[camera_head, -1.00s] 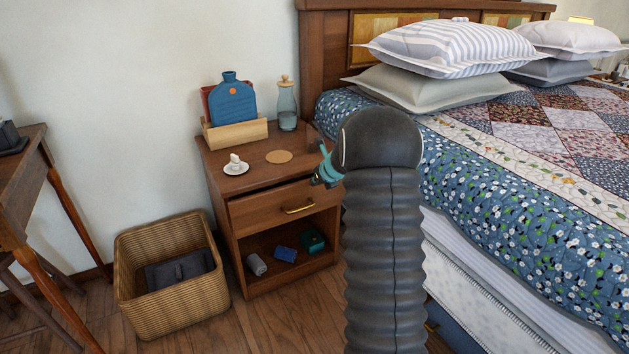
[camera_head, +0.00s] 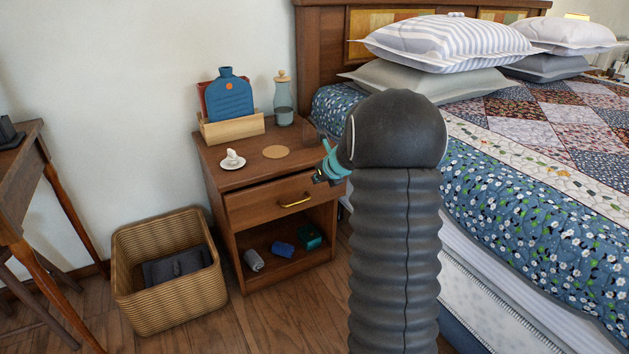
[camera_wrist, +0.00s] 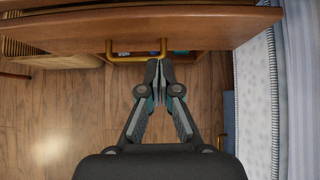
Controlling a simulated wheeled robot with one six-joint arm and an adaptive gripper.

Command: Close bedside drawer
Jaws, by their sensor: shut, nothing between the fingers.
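The wooden bedside table (camera_head: 215,180) stands left of the bed. Its drawer (camera_head: 262,204) has a brass handle (camera_head: 295,201), and the drawer front seems to stand slightly out from the cabinet, though how far is hard to tell. In the wrist view the drawer front (camera_wrist: 70,38) crosses the top with the handle (camera_wrist: 135,54) below it. My gripper (camera_wrist: 158,64) is shut and empty, its tips close to the right end of the handle; contact cannot be told. In the head view my gripper (camera_head: 317,180) shows right of the handle, partly hidden by my arm.
On the table top are a cup on a saucer (camera_head: 232,162), a round coaster (camera_head: 276,152), a bottle (camera_head: 283,105) and a wooden holder (camera_head: 232,129). Small items lie on the open shelf. A wicker basket (camera_head: 170,300) stands left; the bed (camera_head: 530,225) bounds the right.

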